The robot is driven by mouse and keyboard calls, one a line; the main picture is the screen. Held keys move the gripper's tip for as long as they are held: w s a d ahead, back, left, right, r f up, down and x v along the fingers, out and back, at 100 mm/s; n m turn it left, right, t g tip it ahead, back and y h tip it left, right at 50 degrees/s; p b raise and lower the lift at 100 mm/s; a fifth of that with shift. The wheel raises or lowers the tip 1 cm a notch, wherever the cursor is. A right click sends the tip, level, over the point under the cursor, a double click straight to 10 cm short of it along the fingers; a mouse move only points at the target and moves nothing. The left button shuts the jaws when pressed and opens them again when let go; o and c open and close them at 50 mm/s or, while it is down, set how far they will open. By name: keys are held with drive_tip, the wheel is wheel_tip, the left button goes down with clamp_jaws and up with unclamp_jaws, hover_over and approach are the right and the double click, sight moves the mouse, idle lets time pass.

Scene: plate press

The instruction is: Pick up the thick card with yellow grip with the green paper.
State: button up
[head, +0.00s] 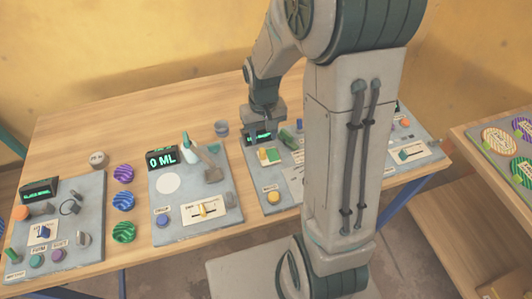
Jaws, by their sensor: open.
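My gripper (264,124) hangs above the back of a grey panel (280,210) in the middle of the table. Its fingers are small and dark here, and it looks empty. A small yellow and green piece (269,156) lies on that panel, just in front of and below my gripper. It may be the card with yellow grip and the green paper, but it is too small to tell them apart. My arm hides the right part of this panel.
A panel with a "0 ML" display (161,158) and a panel with knobs (60,225) stand to the left. Striped discs (123,202) lie between them. A grey cup (222,128) stands behind. A board with striped discs (499,140) lies on the right table. The table's back left is clear.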

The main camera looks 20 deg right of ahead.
sight(263, 151)
drive_tip(key=shift+s+a+f+p, duration=0.1)
drive_tip(key=shift+f+p, duration=0.25)
drive_tip(key=shift+f, duration=1.4)
drive_tip(key=shift+a+f+p, duration=0.1)
drive_tip(key=shift+f+p, duration=0.2)
drive_tip(key=shift+f, duration=1.45)
clamp_jaws()
